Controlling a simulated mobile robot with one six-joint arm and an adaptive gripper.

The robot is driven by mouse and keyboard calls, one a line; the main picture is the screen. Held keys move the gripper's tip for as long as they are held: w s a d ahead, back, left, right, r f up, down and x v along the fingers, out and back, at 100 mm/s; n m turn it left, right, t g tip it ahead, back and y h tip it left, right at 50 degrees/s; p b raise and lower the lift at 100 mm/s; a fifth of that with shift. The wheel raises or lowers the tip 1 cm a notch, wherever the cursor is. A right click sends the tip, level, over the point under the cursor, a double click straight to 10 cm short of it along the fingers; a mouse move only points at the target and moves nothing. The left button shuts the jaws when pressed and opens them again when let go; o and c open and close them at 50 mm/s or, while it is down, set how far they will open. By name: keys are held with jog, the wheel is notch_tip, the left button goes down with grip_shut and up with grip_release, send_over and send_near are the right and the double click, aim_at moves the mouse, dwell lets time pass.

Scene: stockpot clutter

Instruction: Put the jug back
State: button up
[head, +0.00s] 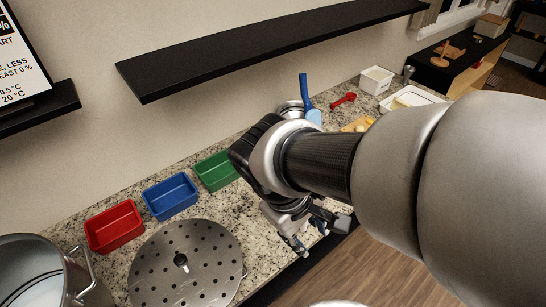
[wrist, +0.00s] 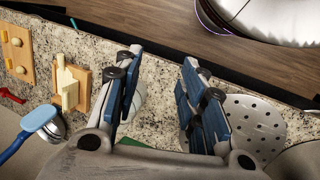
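My gripper (wrist: 162,60) is open, with bare speckled counter showing between its fingers. In the head view my gripper (head: 318,238) is over the counter's front edge, right of the green bin. No jug can be made out for certain. A white rounded object (wrist: 139,95) shows partly behind the left finger in the wrist view. It may be the jug, but most of it is hidden. In the head view my arm covers that part of the counter.
A stockpot (head: 35,275), perforated metal disc (head: 205,265), and red (head: 114,228), blue (head: 171,197) and green (head: 214,171) bins are on the left. A blue-handled tool (wrist: 42,118), wooden boards (wrist: 18,52) and red spoon (head: 343,100) are farther right. A black shelf (head: 260,50) overhangs.

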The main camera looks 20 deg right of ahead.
notch_tip(320, 180, up, 7)
jog(key=s+a+m+t+y, duration=0.2)
jog(key=m+t+y, duration=0.1)
jog(key=m+t, duration=0.1)
jog(key=shift+s+a+f+t, duration=0.2)
jog(key=shift+s+a+t, duration=0.1)
jog(key=shift+t, duration=0.1)
dwell(0.8)
